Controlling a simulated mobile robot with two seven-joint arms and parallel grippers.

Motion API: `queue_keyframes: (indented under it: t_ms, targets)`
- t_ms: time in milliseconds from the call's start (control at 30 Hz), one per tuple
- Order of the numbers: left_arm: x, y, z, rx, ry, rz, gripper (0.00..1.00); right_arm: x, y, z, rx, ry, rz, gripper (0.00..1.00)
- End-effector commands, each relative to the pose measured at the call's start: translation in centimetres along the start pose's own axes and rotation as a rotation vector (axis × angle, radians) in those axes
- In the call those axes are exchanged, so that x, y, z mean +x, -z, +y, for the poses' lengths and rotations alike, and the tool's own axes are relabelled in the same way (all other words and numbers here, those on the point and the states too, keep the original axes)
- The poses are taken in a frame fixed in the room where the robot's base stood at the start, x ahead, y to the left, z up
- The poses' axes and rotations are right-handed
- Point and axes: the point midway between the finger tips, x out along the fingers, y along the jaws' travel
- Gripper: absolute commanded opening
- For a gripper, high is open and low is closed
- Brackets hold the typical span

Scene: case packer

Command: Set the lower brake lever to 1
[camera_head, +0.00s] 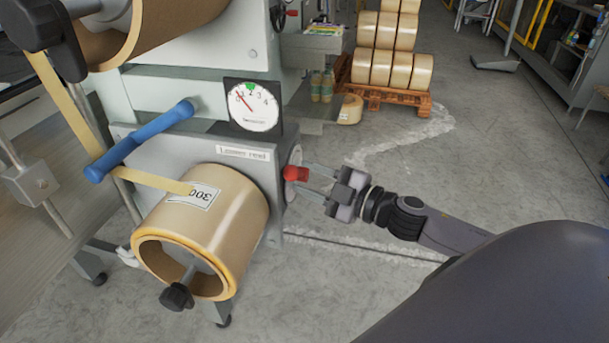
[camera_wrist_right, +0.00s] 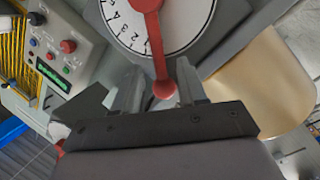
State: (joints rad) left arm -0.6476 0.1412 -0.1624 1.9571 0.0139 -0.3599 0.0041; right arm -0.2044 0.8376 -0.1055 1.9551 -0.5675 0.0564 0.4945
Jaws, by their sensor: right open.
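The lower brake lever (camera_head: 296,173) is red and sticks out from the right side of the grey lower reel housing. In the right wrist view the lever (camera_wrist_right: 158,58) crosses a white dial (camera_wrist_right: 190,20) and ends in a round knob. The numbers 1 to 4 show left of the lever; the lever lies just past the 1, covering the dial there. My right gripper (camera_head: 309,179) is open, its fingers on either side of the lever's knob; I cannot tell if they touch it. My left gripper is not in view.
A tension gauge (camera_head: 253,106) above the lower reel has its red needle near the low end, left of a green mark. The tape roll (camera_head: 215,225) and a blue bar (camera_head: 140,140) are left of the lever.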

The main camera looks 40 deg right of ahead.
Motion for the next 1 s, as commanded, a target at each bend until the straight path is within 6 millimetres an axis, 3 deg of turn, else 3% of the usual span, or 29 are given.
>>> queue_keyframes:
  t_ms: [200, 567, 700, 1000]
  targets:
    - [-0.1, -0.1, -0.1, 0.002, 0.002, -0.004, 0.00, 1.2, 0.0, 0.0, 0.002, 0.000, 0.001, 0.41]
    - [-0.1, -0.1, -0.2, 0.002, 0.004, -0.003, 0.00, 1.4, 0.0, 0.0, 0.001, 0.000, 0.000, 0.41]
    - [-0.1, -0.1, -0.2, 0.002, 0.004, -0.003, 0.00, 1.4, 0.0, 0.0, 0.001, 0.000, 0.000, 0.00]
    - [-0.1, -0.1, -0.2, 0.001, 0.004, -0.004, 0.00, 1.3, -0.2, 0.2, 0.006, 0.003, -0.002, 0.00]
